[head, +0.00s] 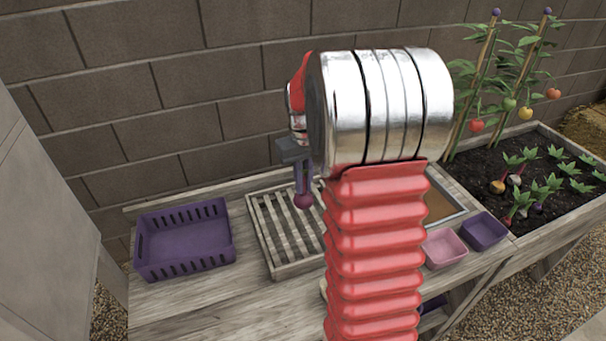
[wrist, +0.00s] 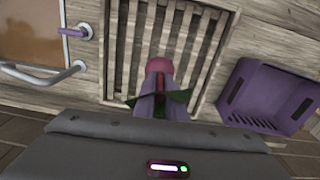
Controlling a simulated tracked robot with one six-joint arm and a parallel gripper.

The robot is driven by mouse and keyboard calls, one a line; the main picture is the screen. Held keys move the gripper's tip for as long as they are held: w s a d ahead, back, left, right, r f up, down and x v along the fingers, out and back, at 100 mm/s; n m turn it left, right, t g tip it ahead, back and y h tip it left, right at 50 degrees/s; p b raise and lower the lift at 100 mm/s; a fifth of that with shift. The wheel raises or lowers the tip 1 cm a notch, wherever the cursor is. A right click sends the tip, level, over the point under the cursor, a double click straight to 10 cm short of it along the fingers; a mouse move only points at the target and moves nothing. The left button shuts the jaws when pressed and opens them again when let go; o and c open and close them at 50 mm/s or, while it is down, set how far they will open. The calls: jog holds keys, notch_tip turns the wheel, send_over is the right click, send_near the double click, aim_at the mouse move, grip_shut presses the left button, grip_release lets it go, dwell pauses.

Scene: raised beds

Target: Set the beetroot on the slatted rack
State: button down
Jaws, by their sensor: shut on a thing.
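The beetroot (head: 304,201) is a dark reddish-purple root, and it also shows in the wrist view (wrist: 158,66) with green leaves beside the fingers. My gripper (head: 303,180) points down and is shut on the beetroot, and its purple fingers show in the wrist view (wrist: 159,88). The slatted rack (head: 262,243) is a pale wooden frame with slats on the bench, and it fills the upper middle of the wrist view (wrist: 112,50). The beetroot is over the rack. I cannot tell whether it touches the slats. My arm hides the rack's right side in the head view.
A purple slotted basket (head: 185,240) stands left of the rack. Right of my arm are a framed brown panel (head: 440,207), a pink tub (head: 444,248) and a purple tub (head: 483,231). A planted bed (head: 530,180) lies farther right. A block wall (head: 200,90) stands behind.

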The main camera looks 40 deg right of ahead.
jog(key=shift+f, duration=1.35)
jog(key=c, duration=1.7)
grip_release()
jog(key=shift+r, duration=5)
